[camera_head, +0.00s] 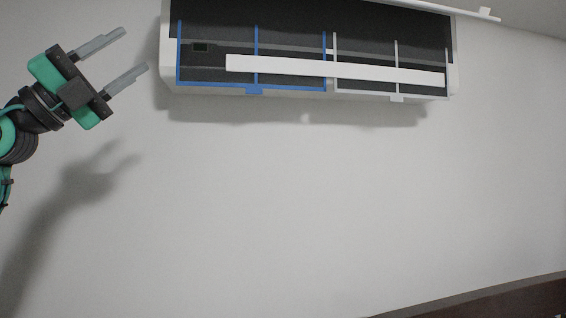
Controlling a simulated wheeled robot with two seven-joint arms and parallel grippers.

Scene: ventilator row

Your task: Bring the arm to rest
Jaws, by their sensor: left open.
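My left gripper (137,50) is at the upper left, held out in front of the wall. Its two grey fingers are apart with nothing between them, and they point up and to the right. My left arm comes in from the left edge. The gripper is just left of the wall ventilator unit (164,50) and appears apart from it. My right gripper is not in view.
The unit's front is open, showing a blue-framed filter (256,90) on the left and a white-framed one (397,97) on the right. A white bar (335,70) crosses both. A dark brown edge (500,300) shows at lower right. The wall (300,210) below is bare.

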